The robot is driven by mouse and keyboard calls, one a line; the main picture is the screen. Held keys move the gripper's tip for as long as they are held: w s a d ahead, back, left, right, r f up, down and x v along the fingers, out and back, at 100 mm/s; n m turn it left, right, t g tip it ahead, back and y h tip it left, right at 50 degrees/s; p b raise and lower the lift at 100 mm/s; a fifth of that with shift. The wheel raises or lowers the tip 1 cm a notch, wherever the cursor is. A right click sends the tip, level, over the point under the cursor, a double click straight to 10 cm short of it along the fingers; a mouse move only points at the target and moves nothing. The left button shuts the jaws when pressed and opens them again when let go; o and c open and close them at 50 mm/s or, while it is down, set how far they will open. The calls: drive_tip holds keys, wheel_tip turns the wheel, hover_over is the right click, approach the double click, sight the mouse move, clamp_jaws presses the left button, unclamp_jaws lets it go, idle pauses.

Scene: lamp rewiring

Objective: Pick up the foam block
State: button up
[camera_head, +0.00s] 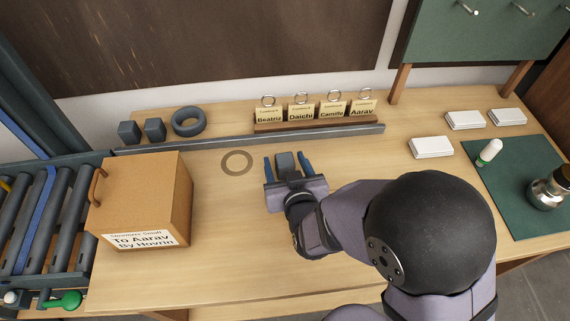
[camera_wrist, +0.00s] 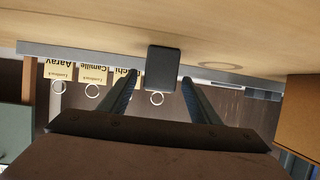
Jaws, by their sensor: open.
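A dark grey foam block (camera_head: 286,162) is on the table in front of my gripper (camera_head: 287,166). In the head view it sits between the two blue fingers. The wrist view also shows the block (camera_wrist: 162,68) between the fingertips of my gripper (camera_wrist: 160,90), with a gap on either side. My gripper is open. Two similar dark grey blocks, one at the far left (camera_head: 129,132) and one beside it (camera_head: 155,129), stand at the back left of the table. The block's underside is hidden.
A cardboard box (camera_head: 140,195) stands at the left by a roller conveyor (camera_head: 40,215). A grey ring (camera_head: 188,121) lies behind a grey rail (camera_head: 250,138). Name cards (camera_head: 315,108) stand at the back. A marked circle (camera_head: 237,162) lies left of the gripper. The front table is clear.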

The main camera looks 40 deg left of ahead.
sight(282, 155)
drive_tip(key=shift+f+p+x, duration=0.1)
drive_tip(key=shift+p+x, duration=0.25)
drive_tip(key=shift+x, duration=0.95)
drive_tip(key=shift+f+p+x, duration=0.15)
drive_tip(key=shift+p+x, duration=0.2)
drive_tip(key=shift+x, duration=0.9)
drive_tip(key=shift+d, duration=0.1)
drive_tip(key=c, duration=1.1)
